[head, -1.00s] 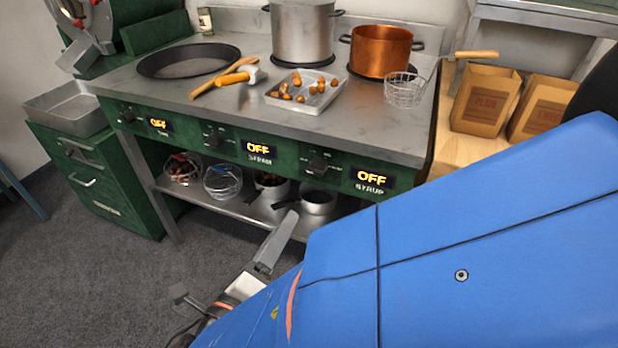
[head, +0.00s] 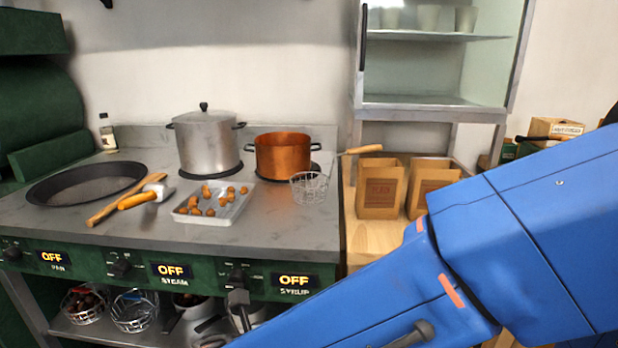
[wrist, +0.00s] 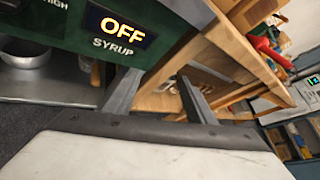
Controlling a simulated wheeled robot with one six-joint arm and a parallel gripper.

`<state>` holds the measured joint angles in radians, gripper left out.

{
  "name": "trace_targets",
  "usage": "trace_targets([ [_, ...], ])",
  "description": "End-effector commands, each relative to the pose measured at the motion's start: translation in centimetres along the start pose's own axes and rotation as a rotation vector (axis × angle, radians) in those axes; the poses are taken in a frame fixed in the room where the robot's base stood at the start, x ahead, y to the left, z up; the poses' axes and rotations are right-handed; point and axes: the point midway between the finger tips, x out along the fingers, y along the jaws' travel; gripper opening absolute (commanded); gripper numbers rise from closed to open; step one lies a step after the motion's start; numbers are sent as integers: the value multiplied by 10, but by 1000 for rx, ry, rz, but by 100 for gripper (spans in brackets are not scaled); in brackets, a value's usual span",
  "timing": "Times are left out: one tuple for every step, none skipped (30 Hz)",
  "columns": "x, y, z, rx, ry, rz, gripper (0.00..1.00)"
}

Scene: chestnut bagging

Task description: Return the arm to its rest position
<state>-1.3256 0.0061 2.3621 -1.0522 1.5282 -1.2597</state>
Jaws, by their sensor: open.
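My gripper (wrist: 158,100) shows in the wrist view with its two fingers apart and nothing between them. Its fingers point toward the front of the green stove and the wooden table beside it. In the head view, my blue arm crosses the lower right, and a dark finger of my gripper shows in front of the stove's syrup control at the bottom. The rest of the gripper is cut off by the lower picture edge.
The stove top (head: 260,232) holds a tray (head: 222,214) of chestnuts, a copper pot (head: 283,157), a steel pot (head: 205,142), a pan (head: 85,184) and a wire basket (head: 309,187). Two paper bags stand on the wooden table (head: 365,235). The syrup display (wrist: 122,32) reads OFF.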

Motion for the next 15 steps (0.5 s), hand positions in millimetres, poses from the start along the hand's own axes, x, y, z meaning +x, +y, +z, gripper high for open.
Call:
trace_targets([
  [14, -13, -1, 61, 48, -19, 50],
  [20, -20, -3, 100, 78, -28, 50],
  [29, -28, -6, 150, 115, -40, 50],
  [35, -35, -8, 189, 142, -51, 50],
  [41, -42, -10, 228, 170, -61, 50],
  [48, -50, -14, 281, 205, -75, 50],
  [53, -56, -16, 320, 232, -86, 50],
  [57, -62, -19, 360, 256, -97, 50],
  [63, -70, -22, 413, 290, -112, 50],
  [67, -76, -25, 452, 313, -124, 50],
  [71, -82, -28, 493, 337, -136, 50],
  [76, -90, -32, 546, 368, -152, 50],
  [79, -95, -35, 587, 390, -165, 50],
  [82, -101, -38, 628, 413, -179, 50],
  [86, -108, -42, 685, 442, -196, 50],
])
